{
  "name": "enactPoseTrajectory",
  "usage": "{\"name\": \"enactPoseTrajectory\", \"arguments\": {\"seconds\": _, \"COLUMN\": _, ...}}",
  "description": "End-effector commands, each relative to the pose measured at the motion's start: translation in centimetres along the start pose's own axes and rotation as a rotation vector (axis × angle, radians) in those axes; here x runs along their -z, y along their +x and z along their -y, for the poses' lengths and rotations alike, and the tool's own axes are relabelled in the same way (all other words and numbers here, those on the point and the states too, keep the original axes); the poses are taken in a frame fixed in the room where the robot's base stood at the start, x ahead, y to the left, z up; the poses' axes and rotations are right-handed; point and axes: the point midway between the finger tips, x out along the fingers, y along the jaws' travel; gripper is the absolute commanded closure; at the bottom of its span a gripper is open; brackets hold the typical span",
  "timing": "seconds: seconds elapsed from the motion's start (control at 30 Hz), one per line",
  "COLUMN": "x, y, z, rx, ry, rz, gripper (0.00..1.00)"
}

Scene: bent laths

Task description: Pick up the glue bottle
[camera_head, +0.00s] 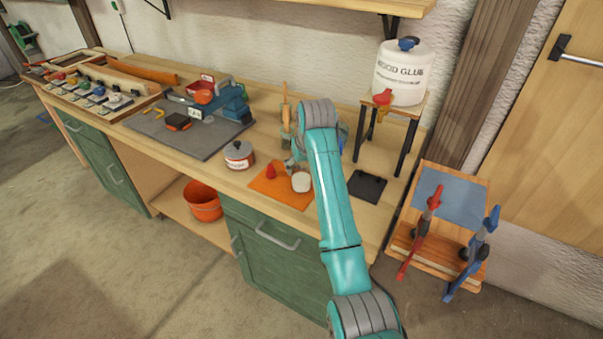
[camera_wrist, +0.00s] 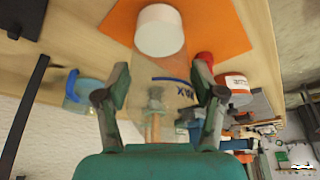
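A small clear vessel with a white round part (camera_head: 301,182) stands or lies on the orange mat; it seems to be the glue bottle. In the wrist view the white part (camera_wrist: 160,30) is at the top, with a see-through body and dark blue lettering below it. My gripper (camera_wrist: 160,88) is open, its two fingers wide apart, with the see-through body in or behind the gap; contact cannot be told. In the head view my gripper (camera_head: 296,160) is partly hidden by my arm. A red cone-like piece (camera_head: 271,171) lies beside the vessel, also in the wrist view (camera_wrist: 204,59).
A large white wood glue jug (camera_head: 403,75) with a red tap stands on a raised stand (camera_head: 424,100) at right. A red-and-white tin (camera_head: 239,155) is left of the orange mat (camera_head: 268,188). A black plate (camera_head: 366,186) lies right. Clamps (camera_head: 428,215) hold laths beyond the bench.

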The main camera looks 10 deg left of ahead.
Motion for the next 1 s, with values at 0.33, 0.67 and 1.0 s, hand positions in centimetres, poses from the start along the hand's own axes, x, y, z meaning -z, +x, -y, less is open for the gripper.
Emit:
{"name": "enactPoseTrajectory", "arguments": {"seconds": 0.33, "x": 0.1, "y": -0.1, "z": 0.0, "rx": 0.0, "ry": 0.0, "rz": -0.001, "gripper": 0.85}}
{"name": "enactPoseTrajectory", "arguments": {"seconds": 0.67, "x": 1.5, "y": -3.4, "z": 0.0, "rx": -0.001, "ry": 0.0, "rz": -0.005, "gripper": 0.85}}
{"name": "enactPoseTrajectory", "arguments": {"seconds": 1.0, "x": 3.5, "y": -8.5, "z": 0.0, "rx": 0.0, "ry": -0.001, "rz": -0.003, "gripper": 0.85}}
